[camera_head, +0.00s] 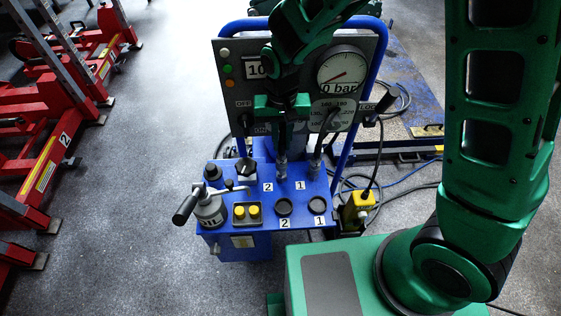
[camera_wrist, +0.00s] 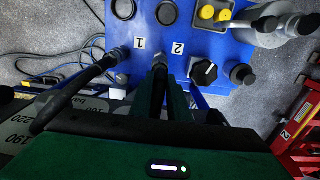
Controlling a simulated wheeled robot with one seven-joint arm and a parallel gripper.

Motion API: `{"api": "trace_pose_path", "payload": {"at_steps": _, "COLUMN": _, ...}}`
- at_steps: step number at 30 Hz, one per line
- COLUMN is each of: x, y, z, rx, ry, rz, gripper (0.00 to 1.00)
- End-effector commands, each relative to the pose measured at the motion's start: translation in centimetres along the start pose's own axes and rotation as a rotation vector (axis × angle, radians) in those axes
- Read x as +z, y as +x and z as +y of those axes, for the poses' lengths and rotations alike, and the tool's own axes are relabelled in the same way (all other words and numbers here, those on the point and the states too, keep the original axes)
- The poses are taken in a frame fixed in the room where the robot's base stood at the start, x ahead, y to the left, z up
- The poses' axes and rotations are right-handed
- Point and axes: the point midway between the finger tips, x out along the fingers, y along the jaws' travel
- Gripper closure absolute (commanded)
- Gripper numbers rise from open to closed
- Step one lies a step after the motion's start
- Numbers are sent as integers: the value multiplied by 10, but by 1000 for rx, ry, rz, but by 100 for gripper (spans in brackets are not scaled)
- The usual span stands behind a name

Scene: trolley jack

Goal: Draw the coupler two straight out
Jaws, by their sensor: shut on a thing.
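Coupler two (camera_head: 282,168) stands upright at the blue top panel, beside the upper label 2 (camera_head: 268,187). It also shows in the wrist view (camera_wrist: 160,62), beside label 2 (camera_wrist: 177,48). My gripper (camera_head: 282,128) is above the panel and shut on coupler two, with its fingers around the upper part. The fingers hide that part, and I cannot tell how deep the lower end sits. Coupler one (camera_head: 314,168) stands just to the right in the head view, with a black hose, beside label 1 (camera_head: 300,185).
The gauge panel (camera_head: 350,95) stands close behind my gripper. A black knob (camera_head: 246,167), a lever valve (camera_head: 208,208), yellow buttons (camera_head: 246,212) and two round dark ports (camera_head: 284,206) share the blue panel (camera_head: 262,196). Red lift frames (camera_head: 62,120) stand left; grey floor between is clear.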

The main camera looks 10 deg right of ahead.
Motion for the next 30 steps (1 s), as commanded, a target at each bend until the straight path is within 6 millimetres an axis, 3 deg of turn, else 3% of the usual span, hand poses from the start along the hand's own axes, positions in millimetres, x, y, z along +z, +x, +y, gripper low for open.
{"api": "trace_pose_path", "payload": {"at_steps": 15, "x": -1, "y": -23, "z": -1, "rx": -2, "ry": -1, "rz": 3, "gripper": 100}}
{"api": "trace_pose_path", "payload": {"at_steps": 30, "x": 0, "y": -27, "z": -1, "rx": -1, "ry": -1, "rz": 1, "gripper": 100}}
